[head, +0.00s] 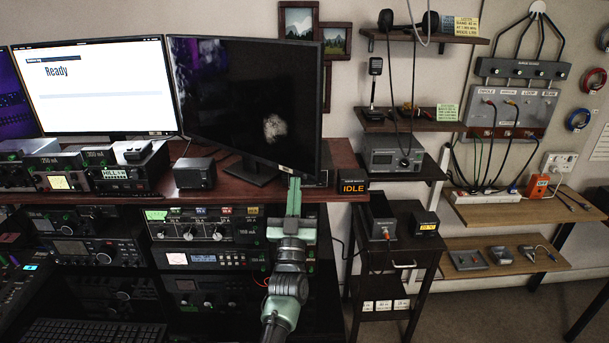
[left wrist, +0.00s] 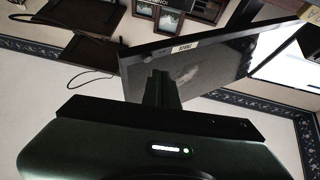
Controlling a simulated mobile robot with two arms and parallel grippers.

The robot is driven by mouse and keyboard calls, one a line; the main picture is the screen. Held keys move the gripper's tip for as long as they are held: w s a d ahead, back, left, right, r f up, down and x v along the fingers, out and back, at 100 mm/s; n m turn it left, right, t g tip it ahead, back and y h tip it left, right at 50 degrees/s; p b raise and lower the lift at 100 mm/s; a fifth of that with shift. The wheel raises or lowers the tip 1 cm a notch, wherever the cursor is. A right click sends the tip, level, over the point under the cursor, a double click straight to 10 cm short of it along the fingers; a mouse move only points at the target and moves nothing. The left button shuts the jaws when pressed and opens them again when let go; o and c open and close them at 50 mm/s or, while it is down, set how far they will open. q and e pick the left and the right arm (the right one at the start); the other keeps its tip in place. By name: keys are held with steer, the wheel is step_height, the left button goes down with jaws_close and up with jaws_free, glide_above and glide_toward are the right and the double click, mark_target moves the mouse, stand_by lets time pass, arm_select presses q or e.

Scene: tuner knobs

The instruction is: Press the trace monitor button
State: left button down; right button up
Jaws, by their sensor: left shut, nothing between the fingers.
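The dark monitor (head: 245,100) stands on the desk right of the white "Ready" screen. It shows a pale round blob and looks like the trace monitor. A small pale label (head: 286,170) is on its lower bezel near the right corner. The monitor (left wrist: 215,65) and label (left wrist: 185,47) also show in the left wrist view. My left gripper (head: 294,182) is shut and empty, pointing up just below that bezel corner. In the left wrist view its fingers (left wrist: 161,76) overlap the monitor; I cannot tell if they touch it. My right gripper is out of view.
The wooden desk (head: 232,183) carries the monitors and a small black box (head: 194,173). Radio units (head: 205,225) fill the rack below, close left of my arm. An "IDLE" sign (head: 353,187) and a small dark stand (head: 395,240) are to the right.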

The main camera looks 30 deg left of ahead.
arm_select(q)
steer(key=shift+s, duration=0.15)
steer(key=s+p, duration=0.1)
steer(key=s, duration=0.1)
steer(key=s+p, duration=0.1)
steer(key=s, duration=0.1)
steer(key=s+p, duration=0.1)
steer(key=s, duration=0.1)
steer(key=shift+a, duration=0.25)
steer(key=shift+w, duration=0.1)
stand_by(0.4)
